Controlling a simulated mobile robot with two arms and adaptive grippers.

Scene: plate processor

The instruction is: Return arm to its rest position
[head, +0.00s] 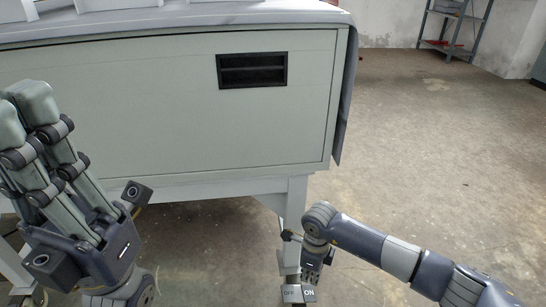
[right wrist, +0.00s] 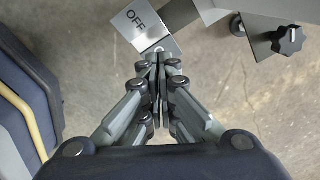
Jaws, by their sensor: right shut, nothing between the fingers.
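My right gripper (head: 311,268) is low in front of the machine's leg, with its arm coming in from the lower right. In the right wrist view its fingers (right wrist: 158,62) are together and hold nothing. Its tips are right at the lower edge of a metal switch plate marked OFF (right wrist: 140,24); I cannot tell whether they touch. In the head view the switch (head: 298,293) shows OFF and ON labels just below this gripper. My left gripper (head: 27,112) is raised at the left, fingers up, in front of the cabinet; its opening is unclear.
A pale green cabinet (head: 180,125) with a black recessed handle (head: 252,70) fills the upper left. Its white leg (head: 297,205) stands behind the right gripper. A black knob (right wrist: 288,40) is near the switch. Concrete floor (head: 440,160) is clear at right; a shelf (head: 455,30) stands far back.

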